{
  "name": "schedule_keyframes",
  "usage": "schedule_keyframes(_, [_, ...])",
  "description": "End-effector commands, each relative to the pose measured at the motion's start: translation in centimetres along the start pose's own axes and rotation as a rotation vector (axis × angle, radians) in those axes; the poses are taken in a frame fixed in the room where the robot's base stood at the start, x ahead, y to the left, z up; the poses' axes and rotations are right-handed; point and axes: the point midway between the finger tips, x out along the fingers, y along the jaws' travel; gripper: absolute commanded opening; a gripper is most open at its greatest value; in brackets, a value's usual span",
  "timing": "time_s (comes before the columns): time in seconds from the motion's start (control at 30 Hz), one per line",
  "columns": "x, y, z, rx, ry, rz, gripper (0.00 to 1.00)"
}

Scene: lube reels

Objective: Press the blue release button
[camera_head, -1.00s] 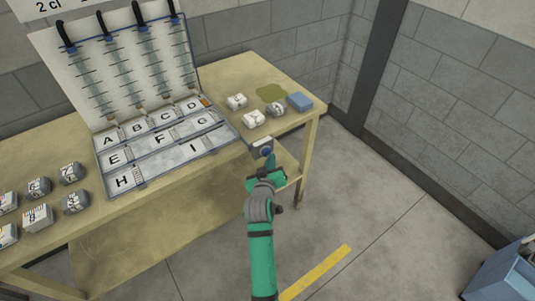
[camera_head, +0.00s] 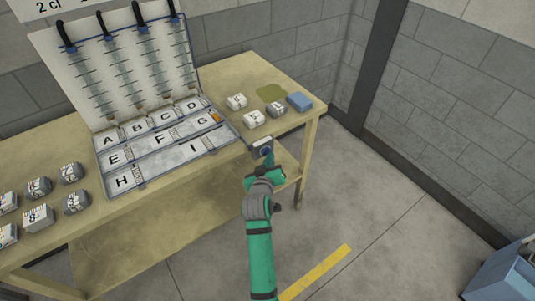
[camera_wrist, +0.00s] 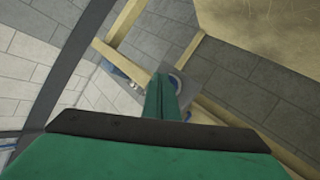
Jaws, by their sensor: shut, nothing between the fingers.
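The blue release button (camera_head: 265,152) sits on a small grey plate (camera_head: 259,144) at the table's front edge, right of the lettered case. My gripper (camera_head: 269,162) is shut and empty, with its tip close in front of the button. In the wrist view, the green fingers (camera_wrist: 161,86) reach over the grey plate (camera_wrist: 201,72) and partly hide the blue button (camera_wrist: 174,82). I cannot tell whether the tip touches it.
The open case (camera_head: 142,187) has lettered compartments, with an orange item (camera_head: 215,118) beside G. Small labelled packages (camera_head: 254,118) and a blue block (camera_head: 299,101) lie on the table (camera_head: 232,72). Several more packages (camera_head: 70,173) lie left. A blue bin (camera_head: 505,275) stands lower right.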

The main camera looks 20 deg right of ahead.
Motion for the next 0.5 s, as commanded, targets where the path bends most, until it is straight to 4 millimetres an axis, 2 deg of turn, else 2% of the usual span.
schedule_keyframes(0.5, [-1.0,0.7,0.7,0.001,0.000,-0.001,0.00])
